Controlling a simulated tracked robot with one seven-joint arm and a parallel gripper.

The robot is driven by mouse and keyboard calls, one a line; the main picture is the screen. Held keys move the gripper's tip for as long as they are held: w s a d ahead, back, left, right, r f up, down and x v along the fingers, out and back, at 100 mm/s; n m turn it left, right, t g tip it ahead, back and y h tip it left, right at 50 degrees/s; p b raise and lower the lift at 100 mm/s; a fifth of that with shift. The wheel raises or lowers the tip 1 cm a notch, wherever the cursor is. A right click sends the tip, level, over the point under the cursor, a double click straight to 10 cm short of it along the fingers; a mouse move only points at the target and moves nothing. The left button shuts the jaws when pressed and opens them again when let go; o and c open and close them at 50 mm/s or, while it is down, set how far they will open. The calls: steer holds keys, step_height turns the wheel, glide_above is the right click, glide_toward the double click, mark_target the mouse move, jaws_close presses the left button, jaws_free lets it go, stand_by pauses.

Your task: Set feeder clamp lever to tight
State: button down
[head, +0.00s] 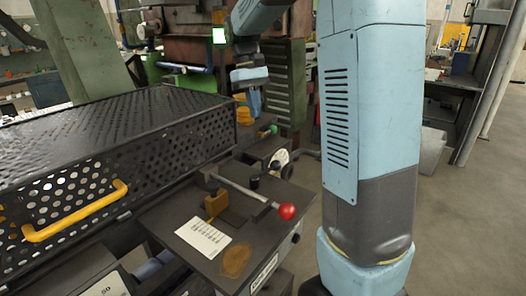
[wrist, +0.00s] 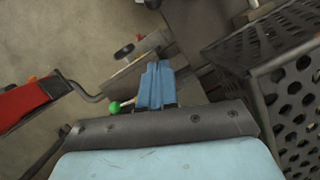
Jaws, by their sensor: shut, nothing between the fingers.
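Two levers show, and I cannot tell from the labels which one is the feeder clamp lever. One has a red ball (head: 287,211) on a bare metal rod, lying nearly flat across a dark plate (head: 185,215) in the foreground. The other has a green ball (head: 273,129), farther back in the head view; a green ball (wrist: 115,107) also shows just left of my fingers in the wrist view. My gripper (head: 254,103) points down above and a little left of the green ball in the head view. Its blue fingers (wrist: 157,84) are together and empty.
A black perforated guard (head: 120,130) with a yellow handle (head: 78,212) fills the left side. A green drawer cabinet (head: 285,90) stands behind. Open floor lies at the right.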

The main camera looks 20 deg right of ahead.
mark_target(267, 170)
steer(key=s+d+f, duration=0.1)
steer(key=s+f, duration=0.5)
steer(key=f, duration=0.4)
steer(key=shift+s+d+f, duration=0.2)
steer(key=shift+s+d, duration=0.05)
steer(key=shift+s, duration=0.15)
